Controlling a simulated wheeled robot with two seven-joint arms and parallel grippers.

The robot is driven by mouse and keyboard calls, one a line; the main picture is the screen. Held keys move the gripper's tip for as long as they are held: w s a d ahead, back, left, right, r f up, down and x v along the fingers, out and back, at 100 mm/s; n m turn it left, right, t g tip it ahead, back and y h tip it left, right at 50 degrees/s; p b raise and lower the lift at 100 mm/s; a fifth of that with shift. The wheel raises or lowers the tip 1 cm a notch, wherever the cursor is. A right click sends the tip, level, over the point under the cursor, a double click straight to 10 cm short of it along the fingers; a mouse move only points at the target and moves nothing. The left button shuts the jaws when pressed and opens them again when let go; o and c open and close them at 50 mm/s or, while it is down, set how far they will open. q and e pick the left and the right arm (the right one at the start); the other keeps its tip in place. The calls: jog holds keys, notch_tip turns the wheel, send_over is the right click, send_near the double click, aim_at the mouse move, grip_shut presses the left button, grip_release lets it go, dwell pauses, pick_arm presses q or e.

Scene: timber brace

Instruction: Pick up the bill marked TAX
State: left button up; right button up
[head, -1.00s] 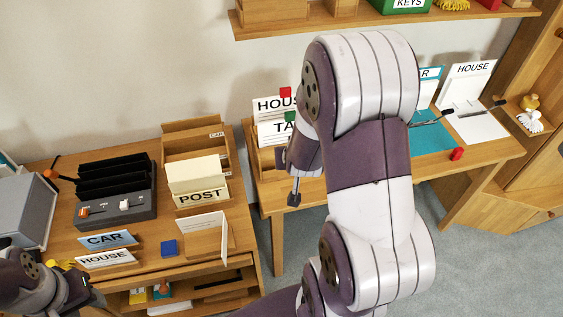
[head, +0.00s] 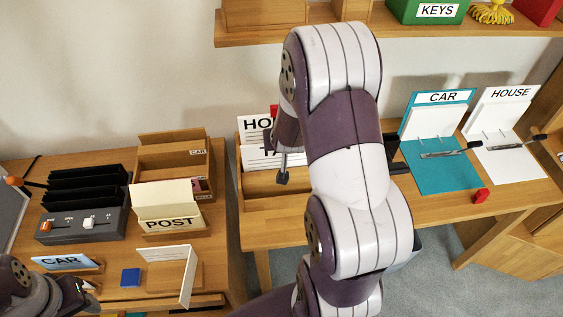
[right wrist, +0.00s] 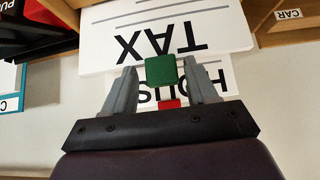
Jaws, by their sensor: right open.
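The TAX bill (right wrist: 160,40) is a white sheet with a green tab (right wrist: 162,70), upside down in the right wrist view. The HOUSE bill (right wrist: 205,88) with a red tab (right wrist: 170,103) shows beside it. In the head view the TAX bill (head: 262,157) stands in a wooden holder (head: 262,185), in front of the HOUSE bill (head: 254,124), both partly hidden by my right arm. My right gripper (right wrist: 162,78) is open, its fingers on either side of the green tab with small gaps. My left gripper (head: 80,292) is at the lower left, its jaws unclear.
A POST box (head: 170,222), a black slotted rack (head: 85,205) and a blue block (head: 130,277) are on the left desk. A shelf (head: 400,38) runs above.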

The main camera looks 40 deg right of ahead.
jog(key=shift+r, duration=0.1)
jog(key=shift+a, duration=0.15)
jog(key=c, duration=0.6)
grip_shut()
jog(key=shift+r, duration=0.15)
notch_tip(320, 180, up, 11)
jog(key=p, duration=1)
